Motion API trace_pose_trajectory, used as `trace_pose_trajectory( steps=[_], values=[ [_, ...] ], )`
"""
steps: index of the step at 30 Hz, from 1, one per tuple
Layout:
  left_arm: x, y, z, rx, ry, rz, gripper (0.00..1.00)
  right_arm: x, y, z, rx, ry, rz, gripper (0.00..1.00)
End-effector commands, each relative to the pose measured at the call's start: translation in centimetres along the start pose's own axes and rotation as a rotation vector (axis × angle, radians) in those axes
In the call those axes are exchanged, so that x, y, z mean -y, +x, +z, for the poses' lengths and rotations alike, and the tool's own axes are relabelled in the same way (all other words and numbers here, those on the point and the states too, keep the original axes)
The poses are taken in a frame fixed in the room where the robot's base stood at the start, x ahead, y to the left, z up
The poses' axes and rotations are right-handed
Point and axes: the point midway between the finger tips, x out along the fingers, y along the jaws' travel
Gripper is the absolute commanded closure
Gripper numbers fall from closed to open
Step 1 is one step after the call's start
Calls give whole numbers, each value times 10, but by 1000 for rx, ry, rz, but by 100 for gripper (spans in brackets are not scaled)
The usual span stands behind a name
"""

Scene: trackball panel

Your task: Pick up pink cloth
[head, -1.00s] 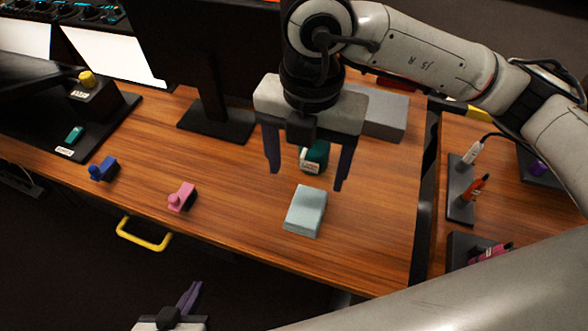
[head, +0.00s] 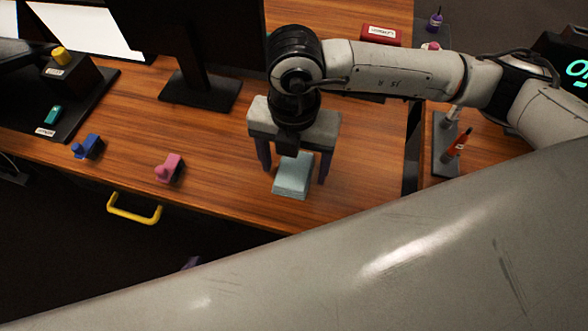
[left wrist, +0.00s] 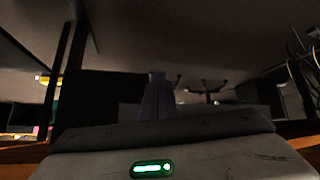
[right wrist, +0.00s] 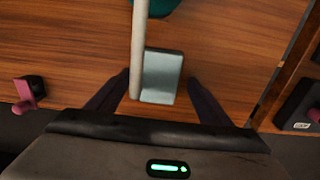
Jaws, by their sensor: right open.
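No pink cloth shows. A folded pale blue cloth-like block (head: 293,176) lies on the wooden desk in the head view. It also shows in the right wrist view (right wrist: 163,77). My right gripper (head: 294,170) points down over it, open, with one finger on each side and the block between them. Neither finger clearly touches it. A pink knobbed piece (head: 169,168) stands on the desk to the left; the right wrist view shows it at the left edge (right wrist: 27,92). My left gripper (left wrist: 158,98) has its fingers together and empty; in the head view my arm hides most of it.
A blue knobbed piece (head: 87,146) stands left of the pink one. A monitor stand (head: 203,90) is behind. A yellow handle (head: 134,208) sticks out from the desk front. A rack with an orange tool (head: 460,142) is at right.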

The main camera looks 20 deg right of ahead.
Motion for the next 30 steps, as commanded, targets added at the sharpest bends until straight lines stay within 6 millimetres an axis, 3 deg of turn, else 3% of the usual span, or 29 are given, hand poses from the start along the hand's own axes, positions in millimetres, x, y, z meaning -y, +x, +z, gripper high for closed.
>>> trace_pose_trajectory(
  steps=[3,10,11,22,30],
  values=[
    [0,0,-1,-1,0,0,100,0,0,0,0,0,0,31],
    [0,0,1,1,-1,0,100,0,-1,0,0,0,0,70],
    [0,-1,1,2,-1,0,100,0,-1,0,0,0,0,71],
    [-1,-2,5,8,-2,1,100,-1,-6,0,1,0,3,71],
    [-1,-1,5,9,-2,1,100,-1,-37,0,3,-2,4,71]
  ],
)
